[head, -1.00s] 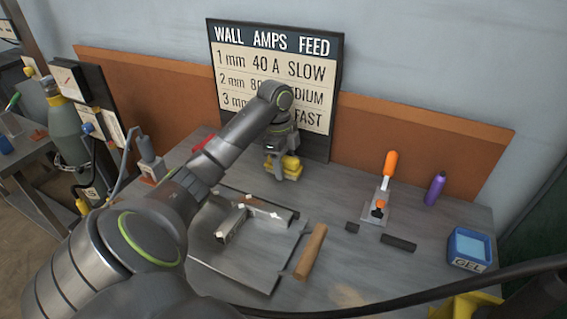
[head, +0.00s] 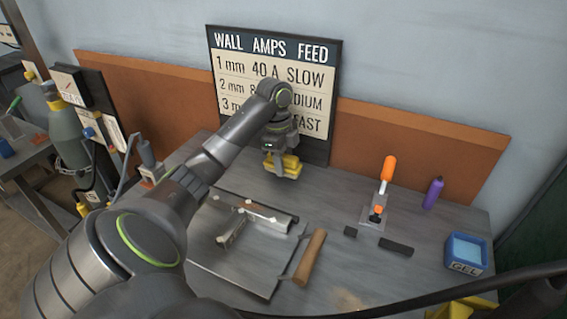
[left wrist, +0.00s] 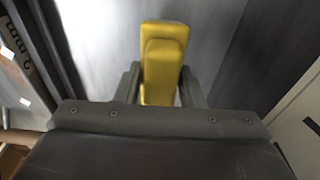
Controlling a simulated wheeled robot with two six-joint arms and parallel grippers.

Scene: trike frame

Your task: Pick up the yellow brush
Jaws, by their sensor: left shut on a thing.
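The yellow brush (head: 291,166) is at the back of the grey bench, in front of the sign. My left gripper (head: 282,159) reaches down over it and is shut on it. In the left wrist view the yellow brush (left wrist: 165,55) stands between the two dark fingers of my left gripper (left wrist: 160,90), with grey surface behind it. I cannot tell whether the brush touches the bench. My right gripper is not in view.
A steel plate (head: 225,265) with metal tubes lies in front of the gripper, beside a wooden handle (head: 310,256). An orange-handled clamp (head: 387,172), a purple bottle (head: 433,193) and a blue gel tub (head: 466,252) stand to the right. The sign (head: 300,75) stands close behind.

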